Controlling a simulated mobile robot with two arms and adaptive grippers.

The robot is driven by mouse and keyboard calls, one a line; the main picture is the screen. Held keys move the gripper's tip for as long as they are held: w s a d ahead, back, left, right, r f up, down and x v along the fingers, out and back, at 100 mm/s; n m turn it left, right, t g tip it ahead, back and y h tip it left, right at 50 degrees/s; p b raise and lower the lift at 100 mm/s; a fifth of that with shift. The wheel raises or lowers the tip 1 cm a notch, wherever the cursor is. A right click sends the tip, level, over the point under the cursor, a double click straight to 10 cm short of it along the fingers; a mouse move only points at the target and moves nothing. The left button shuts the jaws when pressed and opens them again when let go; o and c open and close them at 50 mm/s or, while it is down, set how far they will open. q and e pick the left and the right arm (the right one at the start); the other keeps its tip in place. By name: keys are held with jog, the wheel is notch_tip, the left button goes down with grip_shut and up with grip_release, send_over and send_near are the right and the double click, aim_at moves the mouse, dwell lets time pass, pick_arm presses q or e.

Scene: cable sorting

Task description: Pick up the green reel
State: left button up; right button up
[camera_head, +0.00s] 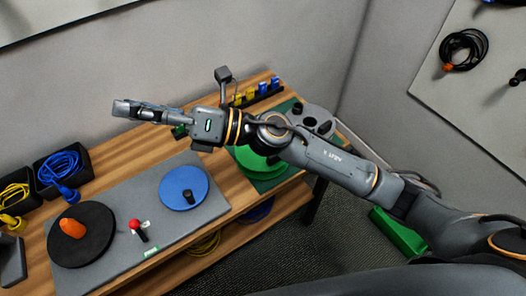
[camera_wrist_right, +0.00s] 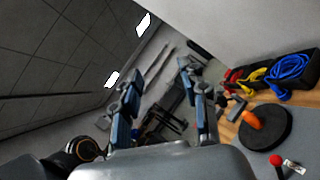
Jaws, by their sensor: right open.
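A green round reel (camera_head: 252,161) lies on a dark green mat (camera_head: 277,183) at the right part of the wooden bench, in the head view. My right forearm passes over it and hides part of it. My right gripper (camera_head: 124,108) is beyond the reel to the left, raised above the back of the bench and pointing left. In the right wrist view my right gripper (camera_wrist_right: 162,108) has its two blue-padded fingers spread, with nothing between them. The green reel does not show in that view. My left gripper is in neither view.
A grey mat (camera_head: 165,238) holds a blue disc (camera_head: 184,188), a black disc (camera_head: 82,250) with an orange piece, and a red-knobbed lever (camera_head: 135,225). Black bins with blue cable (camera_head: 60,167) and yellow cable stand left. A green crate (camera_head: 398,232) is on the floor.

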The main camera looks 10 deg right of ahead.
notch_tip(320, 180, down, 13)
jog(key=s+d+n+g+h, duration=0.1)
jog(key=d+n+g+h, duration=0.2)
jog(key=n+g+h, duration=0.7)
jog(key=w+d+f+n+t+h, duration=0.2)
jog(key=w+d+h, duration=0.15)
jog(key=d, duration=0.45)
jog(key=w+d+f+n+t+h, duration=0.1)
jog(key=w+d+t+h, duration=0.2)
jog(key=d, duration=0.4)
jog(key=w+d+f+n+h, duration=0.25)
jog(key=d+h, duration=0.25)
jog(key=d, duration=0.3)
notch_tip(320, 180, down, 7)
jog(key=shift+w+d+p, duration=0.15)
jog(key=shift+p, duration=0.75)
jog(key=f, duration=0.1)
jog(key=f+p, duration=0.1)
jog(key=f, duration=0.1)
jog(key=a+f+p, duration=0.1)
jog(key=f, duration=0.1)
jog(key=shift+s+f, duration=0.15)
jog(key=shift+s, duration=0.15)
jog(key=shift+d+f, duration=0.1)
jog(key=shift+f, duration=0.1)
grip_shut()
